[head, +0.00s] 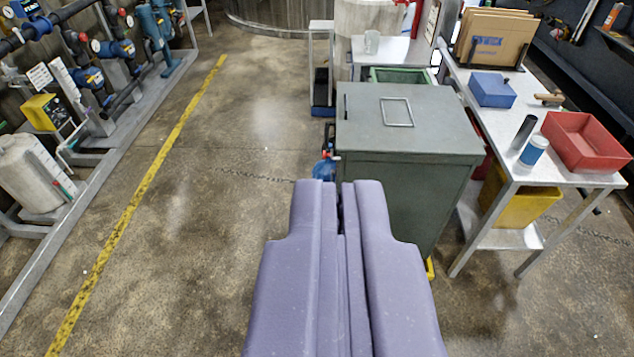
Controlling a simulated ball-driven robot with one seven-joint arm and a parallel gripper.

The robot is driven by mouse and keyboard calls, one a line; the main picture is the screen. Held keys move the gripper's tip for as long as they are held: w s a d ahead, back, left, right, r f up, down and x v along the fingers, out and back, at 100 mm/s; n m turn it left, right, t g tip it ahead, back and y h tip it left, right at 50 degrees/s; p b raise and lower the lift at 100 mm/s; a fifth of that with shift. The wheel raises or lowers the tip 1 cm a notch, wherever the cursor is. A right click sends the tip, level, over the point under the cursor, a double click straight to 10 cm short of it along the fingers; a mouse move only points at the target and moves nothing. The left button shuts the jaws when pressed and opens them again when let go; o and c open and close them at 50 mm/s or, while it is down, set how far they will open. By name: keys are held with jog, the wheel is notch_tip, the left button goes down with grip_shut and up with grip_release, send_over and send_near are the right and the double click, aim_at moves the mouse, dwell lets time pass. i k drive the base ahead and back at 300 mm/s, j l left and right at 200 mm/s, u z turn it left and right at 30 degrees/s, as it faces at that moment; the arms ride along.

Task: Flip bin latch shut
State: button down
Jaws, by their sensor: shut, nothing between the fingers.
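A grey-green bin (390,185) with a flat closed lid (445,130) stands ahead, a little right of the middle. A rectangular metal loop (396,112) lies on the lid; I cannot tell whether it is the latch or a handle. A small dark slot or fitting shows near the lid's left edge. My gripper (338,184) is shut and empty, in front of the bin's near left side and hiding part of it. I cannot tell whether it touches the bin. No other latch can be made out clearly.
A metal table (530,172) at the right holds a red tray (588,140), a blue box (492,90) and a blue-labelled bottle (534,151). A yellow bin (520,200) sits below. Pipes and valves line the left. The floor between is clear.

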aim_at(324, 153)
jog(key=k+j, duration=0.15)
jog(key=i+l+u, duration=0.1)
jog(key=u, duration=0.7)
jog(key=i+l+u, duration=0.3)
jog(key=l, duration=0.25)
jog(key=i+l+u, duration=0.35)
jog(key=l, duration=0.3)
jog(key=i+l+u, duration=0.15)
jog(key=l, duration=0.2)
jog(key=i+l, duration=0.1)
jog(key=l, duration=0.2)
jog(key=i+l, duration=0.15)
jog(key=l, duration=0.15)
jog(key=i+l, duration=0.1)
jog(key=l, duration=0.2)
jog(key=i+l, duration=0.1)
jog(key=l, duration=0.25)
